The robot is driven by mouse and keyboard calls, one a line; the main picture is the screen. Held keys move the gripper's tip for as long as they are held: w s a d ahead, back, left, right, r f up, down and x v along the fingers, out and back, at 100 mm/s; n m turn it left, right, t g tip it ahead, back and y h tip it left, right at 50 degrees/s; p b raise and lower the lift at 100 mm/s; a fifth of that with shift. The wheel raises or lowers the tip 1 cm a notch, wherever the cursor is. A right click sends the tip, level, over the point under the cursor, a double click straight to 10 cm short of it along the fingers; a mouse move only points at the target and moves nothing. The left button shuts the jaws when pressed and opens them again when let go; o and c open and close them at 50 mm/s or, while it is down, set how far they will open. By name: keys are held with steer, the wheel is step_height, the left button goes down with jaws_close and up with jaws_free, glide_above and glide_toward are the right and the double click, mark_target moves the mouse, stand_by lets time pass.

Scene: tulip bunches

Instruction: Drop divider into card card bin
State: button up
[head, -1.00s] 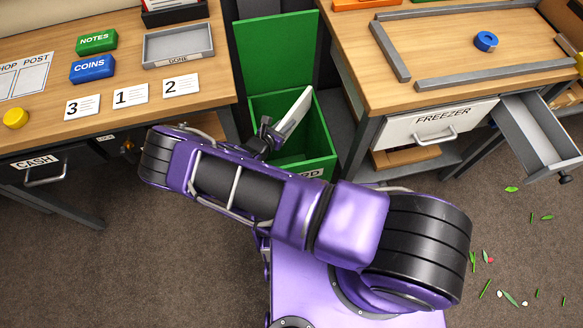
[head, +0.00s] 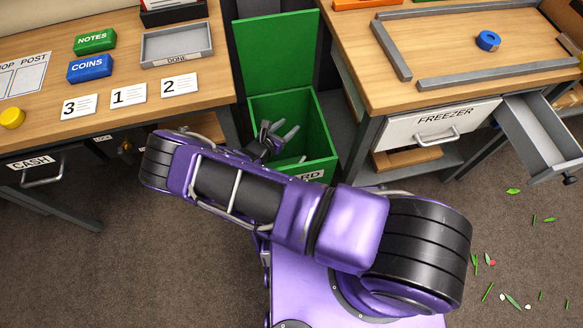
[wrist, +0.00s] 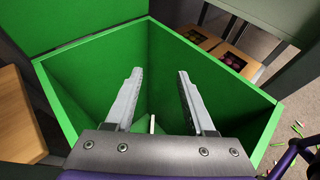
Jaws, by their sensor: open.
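The green card bin (head: 322,145) stands between the two desks with its lid (head: 277,50) raised; part of its front label shows "RD". My gripper (head: 284,128) is over the bin mouth, open and empty, its two grey fingers pointing down into it. In the wrist view my gripper (wrist: 160,72) has its fingers wide apart inside the outline of the bin (wrist: 215,75). A thin pale edge, seemingly the divider (wrist: 152,124), shows low inside the bin between the fingers.
The left desk holds a notes box (head: 95,41), a coins box (head: 90,68), numbered cards (head: 128,96) and a grey tray (head: 177,45). Leaves and petals lie on the floor (head: 505,235).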

steer(key=v, duration=1.7)
steer(key=shift+p, duration=0.4)
steer(key=shift+a, duration=0.1)
